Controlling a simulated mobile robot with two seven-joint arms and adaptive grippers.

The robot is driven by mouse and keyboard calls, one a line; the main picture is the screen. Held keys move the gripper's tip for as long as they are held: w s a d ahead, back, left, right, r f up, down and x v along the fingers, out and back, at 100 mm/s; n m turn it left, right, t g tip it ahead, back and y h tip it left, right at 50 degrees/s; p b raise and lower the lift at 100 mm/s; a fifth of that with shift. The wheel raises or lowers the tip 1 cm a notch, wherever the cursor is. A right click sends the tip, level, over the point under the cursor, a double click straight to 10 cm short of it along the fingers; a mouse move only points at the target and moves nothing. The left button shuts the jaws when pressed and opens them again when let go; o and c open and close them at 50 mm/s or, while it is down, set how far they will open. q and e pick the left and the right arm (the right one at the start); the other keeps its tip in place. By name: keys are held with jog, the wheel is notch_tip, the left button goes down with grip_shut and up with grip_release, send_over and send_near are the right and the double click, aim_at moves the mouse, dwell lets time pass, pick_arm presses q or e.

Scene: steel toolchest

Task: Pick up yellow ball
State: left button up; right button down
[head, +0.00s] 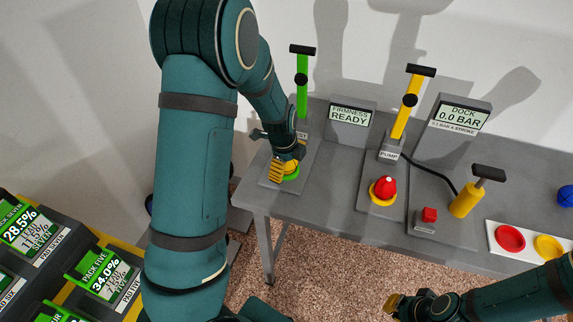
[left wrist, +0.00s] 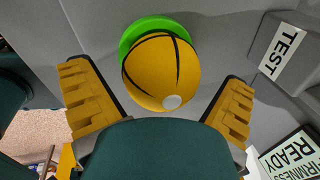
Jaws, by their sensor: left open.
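The yellow ball (left wrist: 158,72) has black seams and a pale round spot. It sits on a green ring (left wrist: 140,32) in the left wrist view. In the head view the ball (head: 291,168) is partly hidden by my left gripper (head: 284,168), which is low over the ring at the table's left end. In the left wrist view the two yellow fingers of my left gripper stand wide apart, one on each side of the ball, with gaps to it. My right gripper (head: 393,303) is at the bottom of the head view, in front of the table and away from the ball.
A green-handled test stand (head: 302,85) and a READY display (head: 350,116) stand behind the ball. To the right are a yellow pump (head: 405,105), a red ball (head: 384,187) on a yellow ring, a red button (head: 430,214) and a white panel (head: 524,243) with coloured rings.

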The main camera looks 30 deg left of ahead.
pick_arm(q)
jog(key=c, duration=1.3)
jog(key=shift+r, duration=0.1)
jog(key=shift+c, duration=0.2)
